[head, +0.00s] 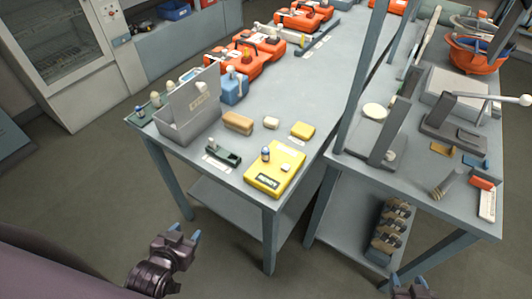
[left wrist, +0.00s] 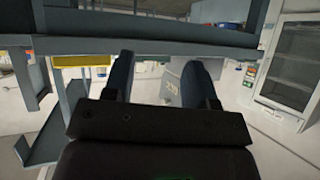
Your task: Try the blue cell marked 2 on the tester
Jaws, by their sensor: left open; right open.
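The yellow tester (head: 282,174) lies near the table's front corner. A small upright cell with a blue body and pale top (head: 265,153) stands on it; I cannot read any number. A dark green holder (head: 226,157) beside the tester has a small pale-topped piece at its left end. Several small upright pieces (head: 155,99) stand at the table's left corner, partly hidden by a grey bin. My left gripper (head: 185,232) is open and empty, in front of the table and below its top; its fingers show in the left wrist view (left wrist: 158,78). My right gripper (head: 408,283) is open at the bottom edge.
The grey bin (head: 190,125) with a raised panel stands left of the holder. Tan and yellow blocks (head: 238,123) lie behind the tester. Orange cases (head: 233,62) fill the back. A second bench (head: 415,192) with a grey post stands right, beyond a narrow gap.

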